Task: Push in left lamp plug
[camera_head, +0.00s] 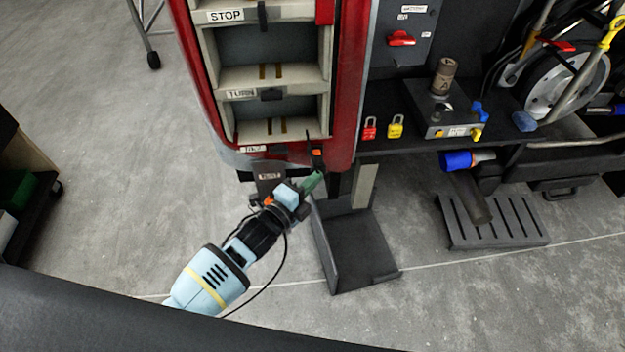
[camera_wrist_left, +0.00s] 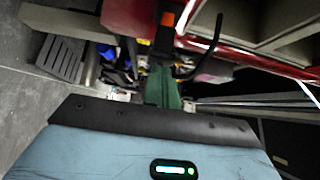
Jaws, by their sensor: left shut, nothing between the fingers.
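The red lamp housing (camera_head: 345,90) stands at upper centre in the head view, with open cream compartments labelled STOP and TURN. A small orange and black plug (camera_head: 317,154) sits at its lower right corner. In the wrist view the plug (camera_wrist_left: 166,25) shows at the top centre against the red housing, with a black curved cable beside it. My left gripper (camera_head: 314,180) has its green fingers shut and empty, just below the plug. The fingers (camera_wrist_left: 162,85) point at the plug in the wrist view; I cannot tell whether they touch it. My right gripper is not in view.
A dark bench (camera_head: 510,133) to the right holds red and yellow padlocks (camera_head: 383,128) and a grey box fixture (camera_head: 445,112). A dark angled stand (camera_head: 358,250) is on the floor right of my gripper. A slatted grey step (camera_head: 495,222) lies farther right.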

